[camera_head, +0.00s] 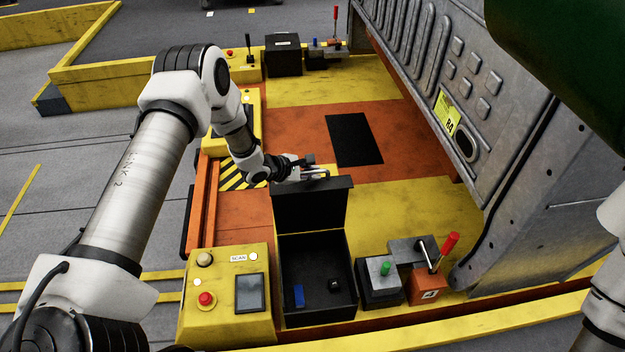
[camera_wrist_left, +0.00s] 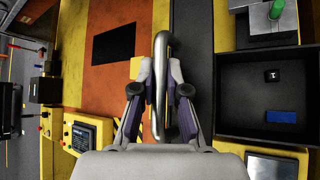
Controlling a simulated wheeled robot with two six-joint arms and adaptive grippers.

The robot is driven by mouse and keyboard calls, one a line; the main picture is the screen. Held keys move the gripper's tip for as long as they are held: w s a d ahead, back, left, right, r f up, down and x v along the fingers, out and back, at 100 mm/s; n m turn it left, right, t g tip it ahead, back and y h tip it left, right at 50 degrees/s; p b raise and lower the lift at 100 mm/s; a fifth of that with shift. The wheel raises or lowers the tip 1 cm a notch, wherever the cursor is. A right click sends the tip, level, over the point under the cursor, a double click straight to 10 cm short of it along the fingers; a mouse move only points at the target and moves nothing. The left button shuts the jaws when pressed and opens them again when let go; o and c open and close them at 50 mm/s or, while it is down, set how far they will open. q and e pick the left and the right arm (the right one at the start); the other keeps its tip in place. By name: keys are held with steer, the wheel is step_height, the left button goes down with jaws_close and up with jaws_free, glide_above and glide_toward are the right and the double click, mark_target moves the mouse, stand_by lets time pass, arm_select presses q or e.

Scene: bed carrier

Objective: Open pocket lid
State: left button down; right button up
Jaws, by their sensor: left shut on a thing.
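The black pocket (camera_head: 310,262) stands at the front of the yellow and orange bed, with its inside showing. Its lid (camera_head: 308,208) stands up along the far edge. In the left wrist view the lid (camera_wrist_left: 192,30) is a dark strip beside the open pocket (camera_wrist_left: 262,95). My left gripper (camera_head: 308,170) is at the lid's top edge. Its fingers (camera_wrist_left: 160,88) are shut on the metal lid handle (camera_wrist_left: 160,60). A blue block (camera_head: 299,296) and a small black piece (camera_head: 334,285) lie in the pocket. My right gripper is out of view.
A yellow control box (camera_head: 225,262) with a red button and a screen stands left of the pocket. A green-knobbed box (camera_head: 380,285) and a red-handled lever (camera_head: 444,248) stand to its right. A large grey metal panel (camera_head: 470,100) rises behind at the right.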

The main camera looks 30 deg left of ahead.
arm_select(q)
steer(key=shift+w+a, duration=0.1)
steer(key=shift+w, duration=0.1)
steer(key=c, duration=1.5)
jaws_free()
steer(key=shift+r, duration=0.1)
steer(key=v, duration=1.2)
